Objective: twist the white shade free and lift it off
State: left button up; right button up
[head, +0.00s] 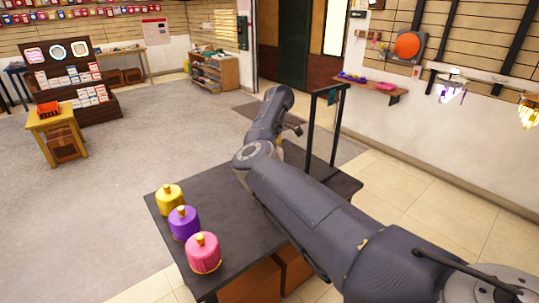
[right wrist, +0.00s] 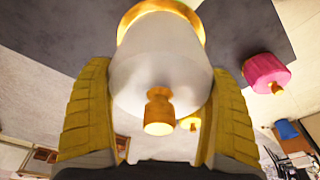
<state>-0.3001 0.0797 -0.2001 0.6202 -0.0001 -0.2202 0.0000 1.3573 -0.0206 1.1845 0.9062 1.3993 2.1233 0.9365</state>
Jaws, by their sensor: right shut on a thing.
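The white shade (right wrist: 160,65) fills the middle of the right wrist view, with a gold rim (right wrist: 150,12) at the top of the picture and a gold knob (right wrist: 159,112) pointing down. My right gripper (right wrist: 161,75) has its yellow ribbed fingers on both sides of the shade and is shut on it. In the head view I cannot make out the white shade; my right arm lies across that part of the scene. I cannot tell whether the shade's rim is seated or clear of what is beyond it. My left gripper is not in view.
A dark table (head: 230,245) carries a yellow shade (head: 169,198), a purple shade (head: 184,223) and a pink shade (head: 203,253) along its left side. A black upright frame (head: 335,125) stands by the table's far right end. Open floor lies to the left.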

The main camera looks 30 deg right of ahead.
jog(key=shift+r, duration=1.8)
jog(key=shift+r, duration=3.7)
